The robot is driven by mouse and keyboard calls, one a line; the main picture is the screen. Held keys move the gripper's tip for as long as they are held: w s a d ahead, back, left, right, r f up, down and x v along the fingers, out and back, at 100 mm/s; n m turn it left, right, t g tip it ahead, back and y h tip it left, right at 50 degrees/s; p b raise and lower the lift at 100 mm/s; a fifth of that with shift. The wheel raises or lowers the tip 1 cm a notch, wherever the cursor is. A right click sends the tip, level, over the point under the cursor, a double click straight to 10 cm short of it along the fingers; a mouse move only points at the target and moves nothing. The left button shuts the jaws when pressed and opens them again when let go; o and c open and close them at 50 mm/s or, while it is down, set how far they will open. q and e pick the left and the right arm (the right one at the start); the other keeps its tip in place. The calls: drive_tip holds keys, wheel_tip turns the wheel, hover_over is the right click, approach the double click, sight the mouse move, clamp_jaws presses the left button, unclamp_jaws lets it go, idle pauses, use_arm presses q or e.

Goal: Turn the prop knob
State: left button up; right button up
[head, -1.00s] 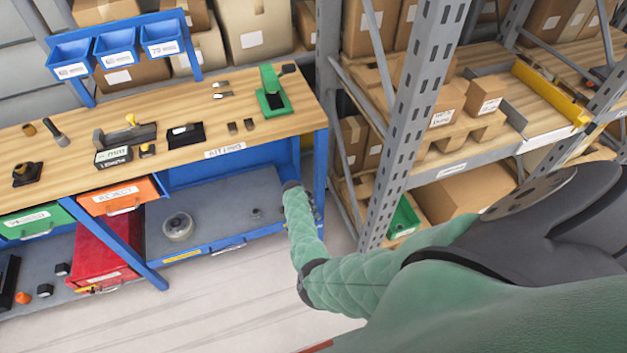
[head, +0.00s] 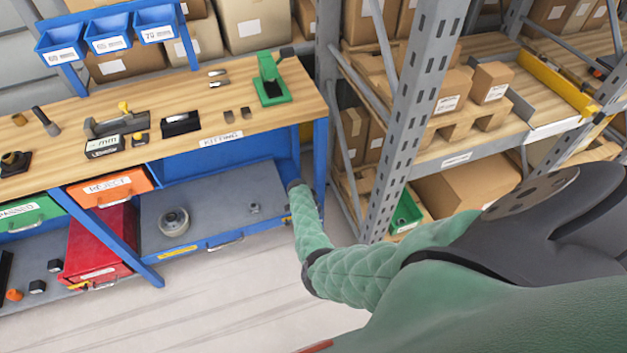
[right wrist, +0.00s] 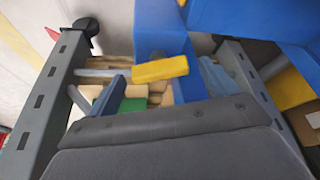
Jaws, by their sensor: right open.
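No part can be surely told as the prop knob. In the right wrist view a yellow bar (right wrist: 160,68) sits against a blue post (right wrist: 160,25), between the fingers of my right gripper (right wrist: 158,58). The gripper is open, with no visible grip on the bar. A black round knob-like piece (right wrist: 87,27) shows beyond the left finger. In the head view my right arm reaches to the right leg (head: 318,160) of the blue workbench; its hand is hidden there. My left gripper is out of view.
The wooden bench top (head: 215,150) carries a green fixture (head: 270,82) and several small tools. A round metal part (head: 173,222) lies on the lower shelf. A grey rack upright (head: 415,120) stands close right of my arm. The floor (head: 215,310) in front is clear.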

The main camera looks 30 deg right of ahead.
drive_tip(key=shift+f, duration=0.1)
drive_tip(key=c, duration=1)
